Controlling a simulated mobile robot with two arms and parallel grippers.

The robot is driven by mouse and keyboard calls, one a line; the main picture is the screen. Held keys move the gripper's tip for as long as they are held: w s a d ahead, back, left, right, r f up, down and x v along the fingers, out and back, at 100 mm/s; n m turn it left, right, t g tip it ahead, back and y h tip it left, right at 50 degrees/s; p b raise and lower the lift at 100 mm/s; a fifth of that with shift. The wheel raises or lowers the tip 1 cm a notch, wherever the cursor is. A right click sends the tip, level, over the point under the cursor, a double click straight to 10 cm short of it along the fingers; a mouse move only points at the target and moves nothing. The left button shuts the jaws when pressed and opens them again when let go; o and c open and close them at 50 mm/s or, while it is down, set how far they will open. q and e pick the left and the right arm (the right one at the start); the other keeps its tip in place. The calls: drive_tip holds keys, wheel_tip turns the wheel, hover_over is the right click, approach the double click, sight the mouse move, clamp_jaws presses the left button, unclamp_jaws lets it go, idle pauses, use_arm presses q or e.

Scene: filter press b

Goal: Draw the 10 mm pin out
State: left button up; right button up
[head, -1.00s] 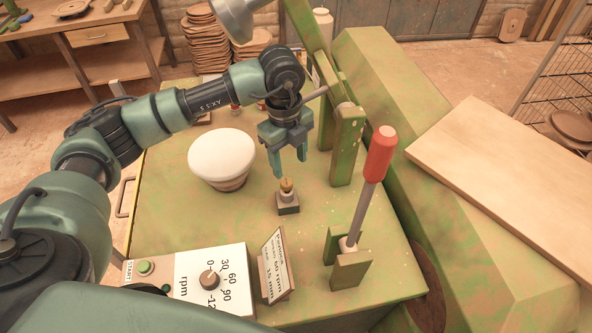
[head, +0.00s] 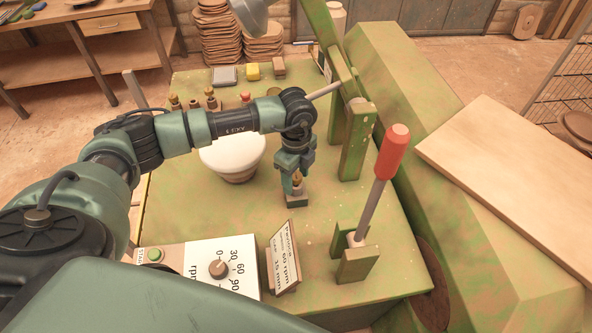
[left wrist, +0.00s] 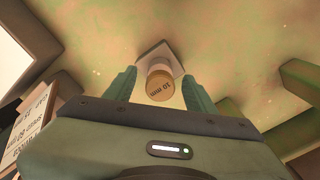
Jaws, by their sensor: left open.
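The 10 mm pin (left wrist: 160,84) has a round tan head marked "10 mm" and stands in a small grey block (head: 297,200) on the green table. In the left wrist view the block (left wrist: 158,54) shows behind the pin. My left gripper (head: 296,182) is pointing down over the pin, with its fingers open. In the left wrist view one finger is on each side of the pin's head, with a gap visible on both sides. The fingers partly hide the pin in the head view. My right gripper is not in view.
A white-topped bowl form (head: 232,155) stands just left of my left gripper. A red-handled lever (head: 390,152) and a green upright (head: 357,140) rise to the right. A sign (head: 283,258) and a dial panel (head: 222,268) are in front. Several small pegs (head: 211,98) stand behind.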

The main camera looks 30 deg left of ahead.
sight(296, 175)
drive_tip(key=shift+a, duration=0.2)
use_arm(q)
clamp_jaws()
drive_tip(key=shift+r, duration=0.1)
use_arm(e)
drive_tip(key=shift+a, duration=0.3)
use_arm(q)
drive_tip(key=shift+r, duration=0.1)
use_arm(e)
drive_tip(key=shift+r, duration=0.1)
